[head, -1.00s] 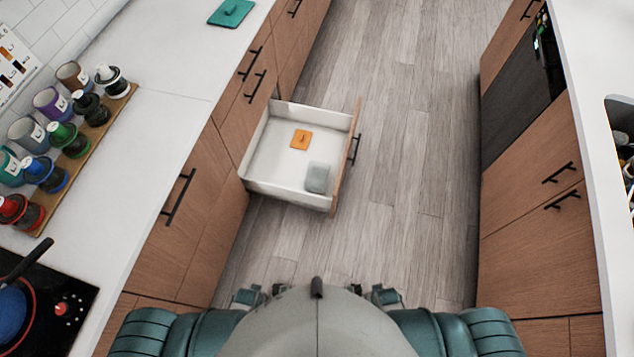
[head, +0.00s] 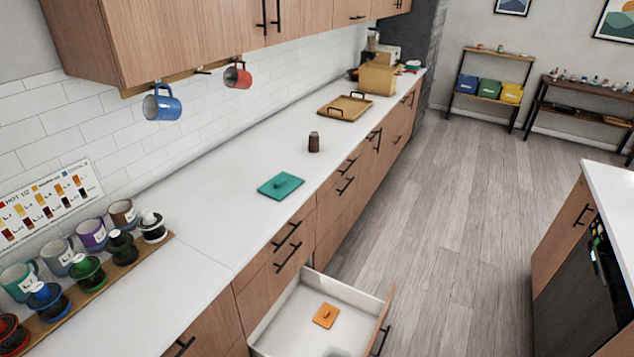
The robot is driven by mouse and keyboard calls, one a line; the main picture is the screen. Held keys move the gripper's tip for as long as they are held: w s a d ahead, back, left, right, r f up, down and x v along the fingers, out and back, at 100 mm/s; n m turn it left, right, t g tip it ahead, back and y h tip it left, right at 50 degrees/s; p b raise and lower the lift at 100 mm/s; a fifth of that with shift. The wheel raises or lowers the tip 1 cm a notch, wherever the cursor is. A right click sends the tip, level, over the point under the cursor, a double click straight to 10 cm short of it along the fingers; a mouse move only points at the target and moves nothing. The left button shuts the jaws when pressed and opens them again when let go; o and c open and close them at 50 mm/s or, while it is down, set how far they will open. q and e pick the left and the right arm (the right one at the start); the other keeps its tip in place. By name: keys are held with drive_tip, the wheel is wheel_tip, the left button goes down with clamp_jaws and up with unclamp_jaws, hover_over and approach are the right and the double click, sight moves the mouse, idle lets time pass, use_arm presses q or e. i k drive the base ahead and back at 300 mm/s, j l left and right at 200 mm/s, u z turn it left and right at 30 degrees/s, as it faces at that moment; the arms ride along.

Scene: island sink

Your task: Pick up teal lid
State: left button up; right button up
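The teal lid (head: 281,186) is a flat, roughly square piece with a small knob on top. It lies on the white counter (head: 215,205) on the left, near the counter's front edge and above the drawers. Nothing touches or covers it. Neither of my grippers shows in the head view now, so their state is hidden.
An open drawer (head: 386,318) below the counter juts into the aisle and holds an orange lid (head: 325,316). A brown shaker (head: 314,142) and a wooden tray (head: 345,107) stand farther back. Mugs and jars line a wooden board (head: 162,241). The floor (head: 450,220) is clear.

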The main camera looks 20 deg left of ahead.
sight(279, 188)
drive_tip(key=i+l+z, duration=0.15)
drive_tip(key=i+l, duration=0.15)
drive_tip(key=i, duration=0.2)
drive_tip(key=i+l+z, duration=0.15)
drive_tip(key=i, duration=0.35)
drive_tip(key=i+l+z, duration=0.15)
drive_tip(key=i, duration=0.4)
drive_tip(key=i+l+z, duration=0.15)
drive_tip(key=i, duration=0.4)
drive_tip(key=i+u, duration=0.3)
drive_tip(key=i, duration=0.15)
drive_tip(key=i+u, duration=0.35)
drive_tip(key=i+l+u, duration=0.3)
drive_tip(key=i, duration=0.15)
drive_tip(key=i+l+u, duration=0.35)
drive_tip(key=i+j, duration=0.05)
